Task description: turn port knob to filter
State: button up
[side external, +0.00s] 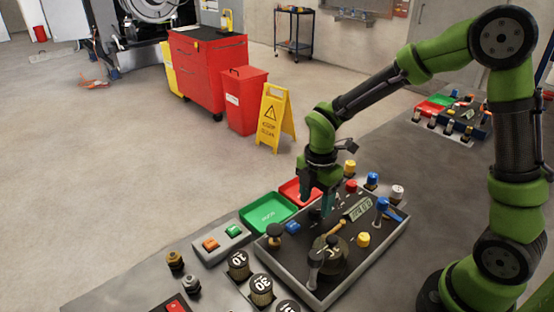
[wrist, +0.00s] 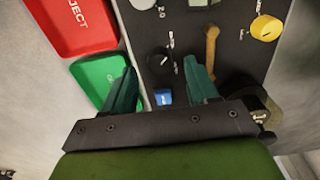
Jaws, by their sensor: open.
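A dark round knob (wrist: 157,59) with a light mark stands on the black panel in the wrist view, with small white lettering beside it that is too small to read. I cannot confirm from its label that it is the port knob. My gripper (side external: 317,203) is over the panel, pointing down; in the wrist view its open green fingers (wrist: 163,68) straddle the dark knob, with nothing held between them. I cannot tell whether they touch it. In the side view the fingers hide this knob.
The grey-framed panel (side external: 397,238) also carries a blue button (side external: 292,227), a wooden handle (wrist: 211,45) and a yellow knob (wrist: 266,28). A green tray (side external: 265,211) and a red tray (side external: 298,189) lie beside it. A switch box (side external: 221,243) stands left.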

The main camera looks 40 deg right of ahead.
aim_at(314, 213)
jog(key=shift+f, duration=1.25)
jog(key=c, duration=1)
